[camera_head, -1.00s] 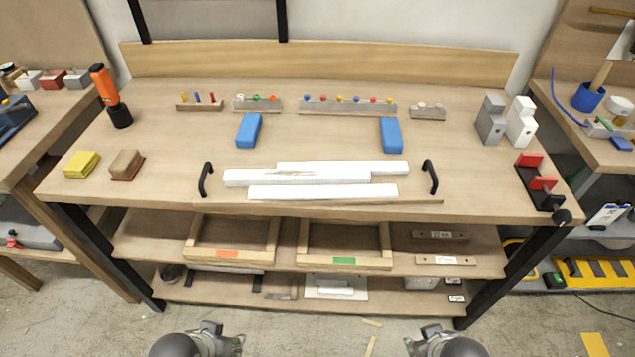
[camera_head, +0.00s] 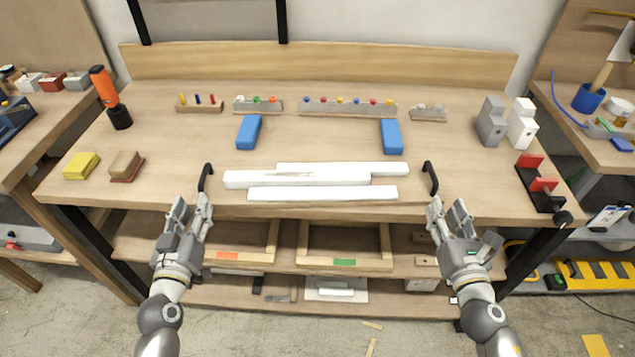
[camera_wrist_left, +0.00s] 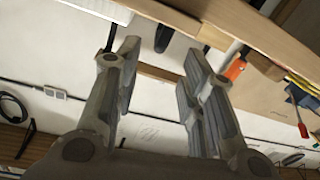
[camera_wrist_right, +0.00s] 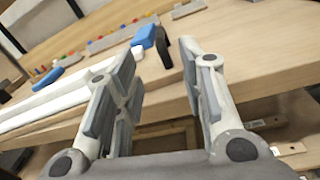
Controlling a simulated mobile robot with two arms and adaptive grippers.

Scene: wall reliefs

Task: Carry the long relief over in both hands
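The long relief lies near the front edge of the bench as several white strips, including a front strip (camera_head: 322,193) and a longer one behind it (camera_head: 297,179). A black handle stands at its left end (camera_head: 205,178) and another at its right end (camera_head: 431,178). My left gripper (camera_head: 191,207) is open and empty in front of the left handle. That handle shows beyond its fingers in the left wrist view (camera_wrist_left: 163,38). My right gripper (camera_head: 447,208) is open and empty in front of the right handle, which shows beyond its fingers in the right wrist view (camera_wrist_right: 162,48).
Two blue blocks, left (camera_head: 249,132) and right (camera_head: 392,136), lie behind the strips. A yellow block (camera_head: 81,166) and a brown block (camera_head: 126,166) are at left. A red-jawed vise (camera_head: 541,185) is at right. Wooden frames sit on the shelf below.

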